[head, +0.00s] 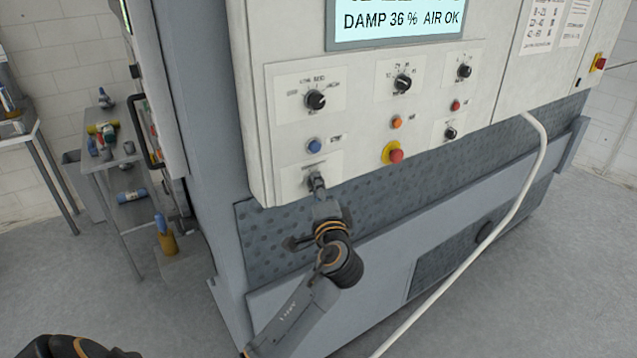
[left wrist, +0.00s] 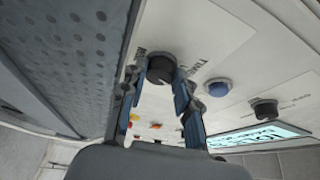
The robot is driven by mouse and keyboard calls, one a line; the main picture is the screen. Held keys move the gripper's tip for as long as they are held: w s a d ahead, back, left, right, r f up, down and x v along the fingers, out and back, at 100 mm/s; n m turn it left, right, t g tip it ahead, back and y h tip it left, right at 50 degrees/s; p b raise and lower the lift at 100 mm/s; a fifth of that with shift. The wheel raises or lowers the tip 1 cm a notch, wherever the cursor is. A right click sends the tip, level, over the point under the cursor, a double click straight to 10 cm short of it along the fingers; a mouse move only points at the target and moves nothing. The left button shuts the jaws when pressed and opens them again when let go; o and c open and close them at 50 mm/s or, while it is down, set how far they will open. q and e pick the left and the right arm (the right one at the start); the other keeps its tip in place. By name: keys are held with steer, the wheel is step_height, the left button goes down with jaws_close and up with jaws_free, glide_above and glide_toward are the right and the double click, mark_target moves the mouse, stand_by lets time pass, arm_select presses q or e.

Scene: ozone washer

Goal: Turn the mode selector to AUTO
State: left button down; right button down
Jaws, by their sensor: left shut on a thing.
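The mode selector, a small dark knob (left wrist: 161,67), sits at the lower left of the light control panel. In the left wrist view, lettering stands on the white plate around it, too steep and partly hidden to read fully. My left gripper (head: 318,184) has come up from below in the head view and is shut on this knob, with one finger on each side. The fingers hide most of the knob in the head view. I cannot tell which position it points to. My right gripper is not in view.
A blue button (head: 313,146) and a large black knob (head: 316,99) are just above. A red emergency button (head: 396,155) on a yellow base juts out to the right. A white hose (head: 500,220) runs down the front. A side table (head: 122,165) stands left.

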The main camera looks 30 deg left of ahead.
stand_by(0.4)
arm_select(q)
steer(key=c, duration=1)
jaws_free()
steer(key=v, duration=1.2)
